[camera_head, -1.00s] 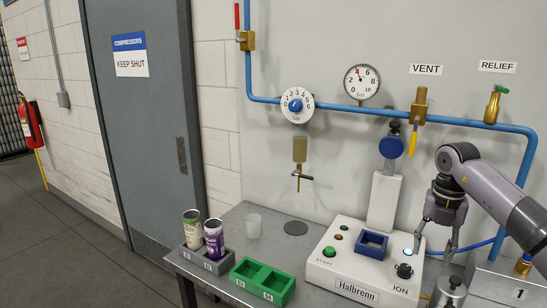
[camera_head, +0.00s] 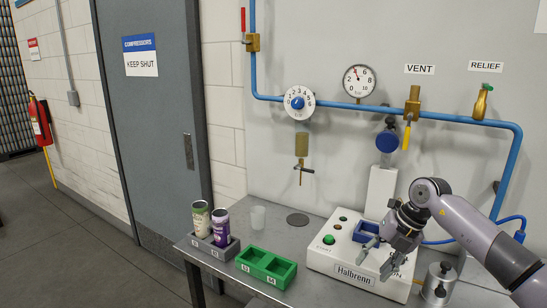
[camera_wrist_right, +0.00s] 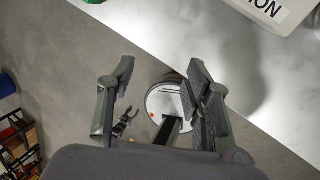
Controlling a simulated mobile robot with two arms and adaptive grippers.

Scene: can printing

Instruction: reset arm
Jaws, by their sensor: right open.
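My right gripper (camera_head: 374,263) is open and empty in the head view. It hangs in front of the white Halbrenn machine (camera_head: 330,258), over its front right part, and hides some of its controls. In the right wrist view the two fingers (camera_wrist_right: 160,95) are spread apart with nothing between them. Below them are the grey floor, the table edge and a round pale part with a red dot. My left gripper is not in view.
A green tray (camera_head: 266,266) with two empty wells lies in front. A metal pot (camera_head: 438,280) stands right of the machine.

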